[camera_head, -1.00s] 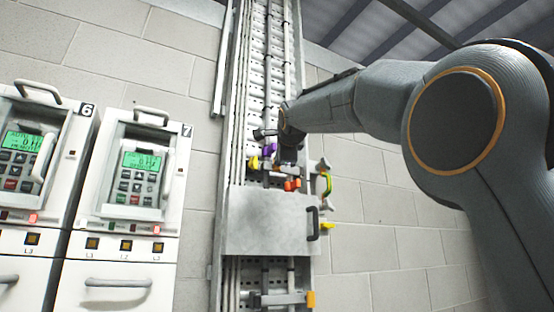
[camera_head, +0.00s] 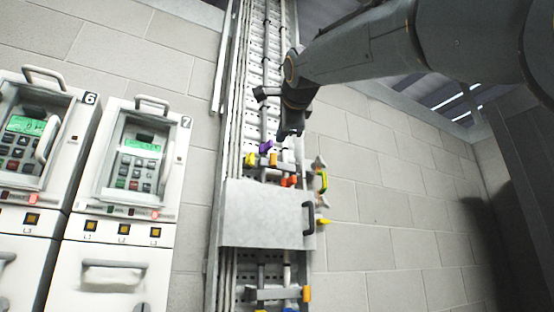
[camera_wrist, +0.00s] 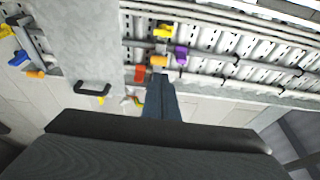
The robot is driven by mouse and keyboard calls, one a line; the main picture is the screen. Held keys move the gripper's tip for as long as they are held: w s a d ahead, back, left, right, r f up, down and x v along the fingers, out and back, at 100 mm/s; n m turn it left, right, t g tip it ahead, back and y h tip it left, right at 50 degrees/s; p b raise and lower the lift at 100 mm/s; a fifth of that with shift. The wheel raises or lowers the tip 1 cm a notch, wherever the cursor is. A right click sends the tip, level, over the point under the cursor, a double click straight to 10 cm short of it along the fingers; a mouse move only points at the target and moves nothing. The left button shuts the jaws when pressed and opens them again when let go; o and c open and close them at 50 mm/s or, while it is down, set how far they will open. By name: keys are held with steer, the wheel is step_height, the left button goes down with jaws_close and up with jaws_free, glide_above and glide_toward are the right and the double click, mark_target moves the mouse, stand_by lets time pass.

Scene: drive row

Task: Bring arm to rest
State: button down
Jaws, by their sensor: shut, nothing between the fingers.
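My gripper (camera_head: 291,133) is at the upper middle of the head view, pointing down, in front of the vertical cable tray (camera_head: 229,120). Its fingers are together and hold nothing. They are just above the coloured clips: a purple one (camera_head: 266,146), a yellow one (camera_head: 250,159) and orange ones (camera_head: 288,181). In the wrist view my gripper's dark fingers (camera_wrist: 160,90) reach up near the orange clip (camera_wrist: 159,61). I cannot tell whether they touch it. My arm extends from the upper right.
A grey cover plate (camera_head: 265,213) with a black handle (camera_head: 308,218) sits on the tray below the clips. White drive cabinets numbered 6 (camera_head: 38,150) and 7 (camera_head: 135,165) stand at left. The block wall (camera_head: 375,190) at right is bare.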

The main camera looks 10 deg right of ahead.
steer(key=w+d+f+n+g, duration=0.1)
steer(key=w+f+n+g, duration=0.25)
steer(key=f, duration=1.45)
steer(key=w+d+f+n+g, duration=0.1)
steer(key=w+f+n+g, duration=0.3)
steer(key=f, duration=1.4)
steer(key=s+d+f+n+g, duration=0.1)
steer(key=s+f+n+g, duration=0.15)
steer(key=f, duration=0.85)
steer(key=s+d+f+n+g, duration=0.1)
steer(key=s+d+f, duration=0.15)
steer(key=f, duration=0.85)
steer(key=s+d+f+n+g, duration=0.2)
steer(key=s+f+n+g, duration=0.4)
steer(key=s+f, duration=2)
steer(key=shift+s+d+f+n+g+h, duration=0.3)
steer(key=shift+d+f+g, duration=0.1)
steer(key=shift+f, duration=0.3)
steer(key=shift+d, duration=0.15)
